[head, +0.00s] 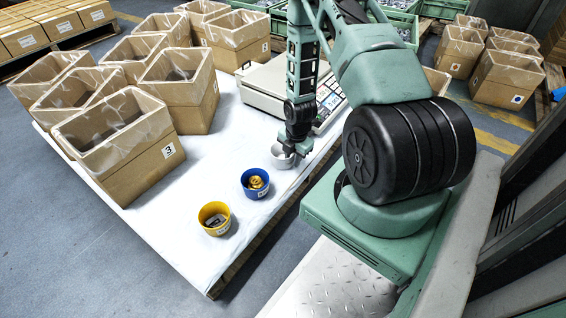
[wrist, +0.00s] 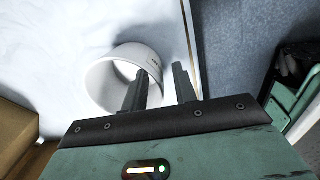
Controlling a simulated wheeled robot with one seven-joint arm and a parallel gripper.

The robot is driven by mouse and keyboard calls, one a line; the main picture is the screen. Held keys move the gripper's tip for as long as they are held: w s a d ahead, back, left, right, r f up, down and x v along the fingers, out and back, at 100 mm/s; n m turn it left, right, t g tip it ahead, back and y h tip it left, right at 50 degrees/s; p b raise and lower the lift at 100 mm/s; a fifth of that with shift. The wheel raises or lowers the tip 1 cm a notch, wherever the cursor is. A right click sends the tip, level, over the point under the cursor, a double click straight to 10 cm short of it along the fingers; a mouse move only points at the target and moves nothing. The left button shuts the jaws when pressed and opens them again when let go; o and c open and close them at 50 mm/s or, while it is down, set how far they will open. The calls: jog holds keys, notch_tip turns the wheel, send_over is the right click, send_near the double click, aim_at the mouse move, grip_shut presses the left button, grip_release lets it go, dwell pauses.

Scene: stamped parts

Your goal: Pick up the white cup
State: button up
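The white cup (head: 279,161) stands on the white-covered pallet top, near its right edge, behind the blue cup. In the wrist view, the white cup (wrist: 104,87) shows its round rim and part of its inside. My gripper (head: 289,152) points down at the cup in the head view. In the wrist view, my gripper (wrist: 160,69) is open with a gap between its fingers. The left finger overlaps the cup's opening and the right finger is outside its right side, so the near wall lies between them. I cannot tell whether either finger touches it.
A blue cup (head: 247,190) with brass-coloured parts and a yellow cup (head: 204,229) with dark parts stand nearby. A scale (head: 262,92) is behind the white cup. Lined cardboard boxes (head: 150,170) fill the left. The white surface (head: 170,225) around the front cups is clear.

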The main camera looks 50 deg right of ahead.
jog(key=shift+w+f, duration=0.1)
jog(key=shift+f, duration=0.75)
jog(key=shift+c, duration=0.3)
grip_shut()
jog(key=shift+r, duration=0.1)
